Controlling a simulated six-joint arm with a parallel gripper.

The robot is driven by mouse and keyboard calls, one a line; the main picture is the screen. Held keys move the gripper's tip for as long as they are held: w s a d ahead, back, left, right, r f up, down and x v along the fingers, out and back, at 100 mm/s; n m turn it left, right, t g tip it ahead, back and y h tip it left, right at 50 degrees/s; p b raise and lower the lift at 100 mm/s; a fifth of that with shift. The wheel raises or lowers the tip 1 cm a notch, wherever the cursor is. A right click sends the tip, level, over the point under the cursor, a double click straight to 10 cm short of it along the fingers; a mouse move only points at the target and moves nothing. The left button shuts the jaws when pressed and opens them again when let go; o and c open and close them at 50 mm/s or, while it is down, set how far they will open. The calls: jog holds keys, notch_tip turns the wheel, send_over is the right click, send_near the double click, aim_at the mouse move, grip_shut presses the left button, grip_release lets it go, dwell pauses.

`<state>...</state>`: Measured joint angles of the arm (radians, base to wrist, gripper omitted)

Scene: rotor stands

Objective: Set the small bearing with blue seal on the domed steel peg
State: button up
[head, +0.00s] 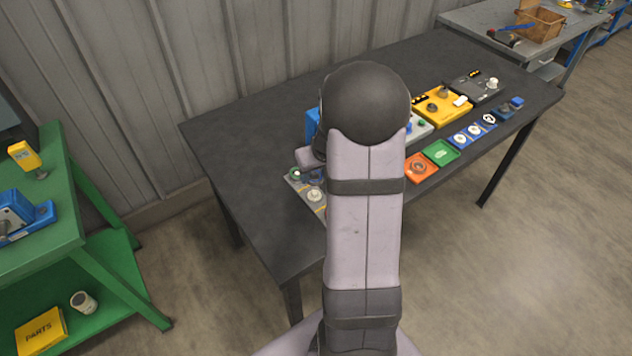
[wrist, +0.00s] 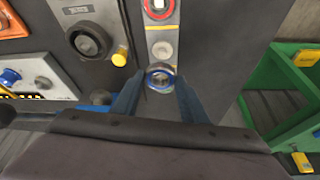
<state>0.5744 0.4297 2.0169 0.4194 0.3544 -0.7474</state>
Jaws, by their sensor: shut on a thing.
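My gripper (wrist: 160,80) points down over the near end of a narrow grey strip (wrist: 163,30). Its two blue-grey fingers are closed around the small bearing with the blue seal (wrist: 160,77), which shows as a blue ring with a pale centre. I cannot tell whether the bearing touches the strip or hangs just above it. I cannot pick out the domed steel peg with certainty in either view.
A pale stand with a blue knob (wrist: 10,77) is further left. On the table stand a yellow stand (head: 441,106), an orange tray (head: 420,168) and a green tray (head: 440,153).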

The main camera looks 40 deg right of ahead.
jog(key=r, duration=0.3)
jog(key=shift+s+d+r, duration=0.15)
jog(key=shift+d+r, duration=0.15)
jog(key=s+d+r+p, duration=0.1)
jog(key=d+p, duration=0.1)
jog(key=d, duration=0.4)
jog(key=s+d+r+p, duration=0.1)
jog(key=s+d, duration=0.1)
jog(key=d, duration=0.5)
jog(key=shift+r+p, duration=0.35)
jog(key=shift+s, duration=0.1)
jog(key=shift+f, duration=0.2)
